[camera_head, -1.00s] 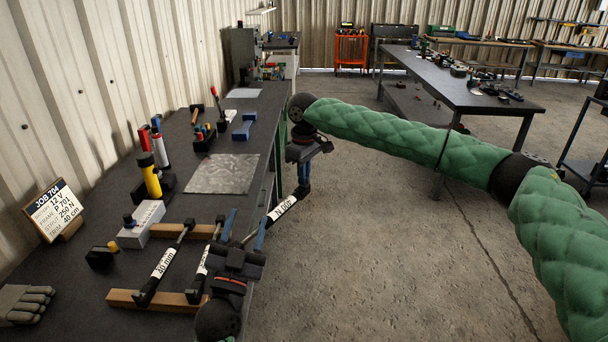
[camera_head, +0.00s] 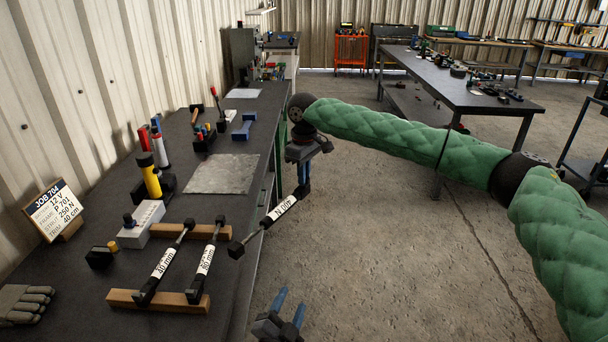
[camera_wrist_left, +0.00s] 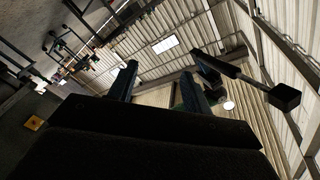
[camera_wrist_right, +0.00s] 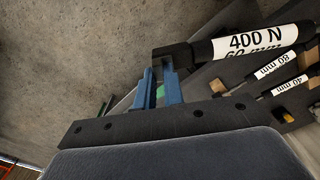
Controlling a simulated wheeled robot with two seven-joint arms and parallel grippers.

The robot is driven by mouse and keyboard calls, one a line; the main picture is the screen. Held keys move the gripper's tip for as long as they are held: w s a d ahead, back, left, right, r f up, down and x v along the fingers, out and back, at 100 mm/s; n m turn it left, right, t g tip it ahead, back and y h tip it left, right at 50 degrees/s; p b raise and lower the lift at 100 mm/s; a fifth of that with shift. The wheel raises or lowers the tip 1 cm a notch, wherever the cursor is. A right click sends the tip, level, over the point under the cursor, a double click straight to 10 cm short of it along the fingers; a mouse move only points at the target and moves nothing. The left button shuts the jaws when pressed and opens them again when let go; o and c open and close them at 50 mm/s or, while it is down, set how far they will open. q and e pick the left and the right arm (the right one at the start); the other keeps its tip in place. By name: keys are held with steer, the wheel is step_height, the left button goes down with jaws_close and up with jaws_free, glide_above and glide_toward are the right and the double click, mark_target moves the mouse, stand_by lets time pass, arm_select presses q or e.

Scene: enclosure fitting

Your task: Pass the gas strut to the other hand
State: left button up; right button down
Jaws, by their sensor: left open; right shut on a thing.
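The gas strut (camera_head: 281,210) is a black cylinder with a white label and a thin rod, held slanting beside the bench edge. In the right wrist view its label (camera_wrist_right: 255,44) reads 400 N, 60 mm. My right gripper (camera_head: 304,190) is shut on its upper black end fitting. The rod's end block (camera_head: 236,250) is free, at the lower left. My left gripper (camera_head: 288,305) is open and empty, below and right of that block, apart from the strut. In the left wrist view the strut (camera_wrist_left: 232,72) passes to the right of the open fingers (camera_wrist_left: 160,85).
A job card (camera_head: 53,210) and a glove (camera_head: 24,304) are at the left. Open floor (camera_head: 400,270) lies right of the bench.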

arm_select(q)
steer(key=s+a+f+n+g+y, duration=0.2)
steer(key=s+a+f+g, duration=0.1)
steer(key=f, duration=0.6)
steer(key=s+a+f+n+g+y, duration=0.1)
steer(key=s+a+f+g, duration=0.15)
steer(key=f, duration=0.65)
steer(key=s+a+f+n+g+y, duration=0.2)
steer(key=s+f, duration=0.1)
steer(key=f, duration=0.6)
steer(key=s+a+f+n+g, duration=0.3)
steer(key=s+a+f+g, duration=0.1)
steer(key=s+f, duration=0.3)
steer(key=s+a+f+n+g, duration=0.3)
steer(key=s+a+f+g, duration=0.1)
steer(key=s+f, duration=0.4)
steer(key=shift+s+a+f+n+y, duration=0.15)
steer(key=shift+s+a+n+y, duration=0.2)
steer(key=shift+s, duration=0.3)
steer(key=shift+d, duration=0.1)
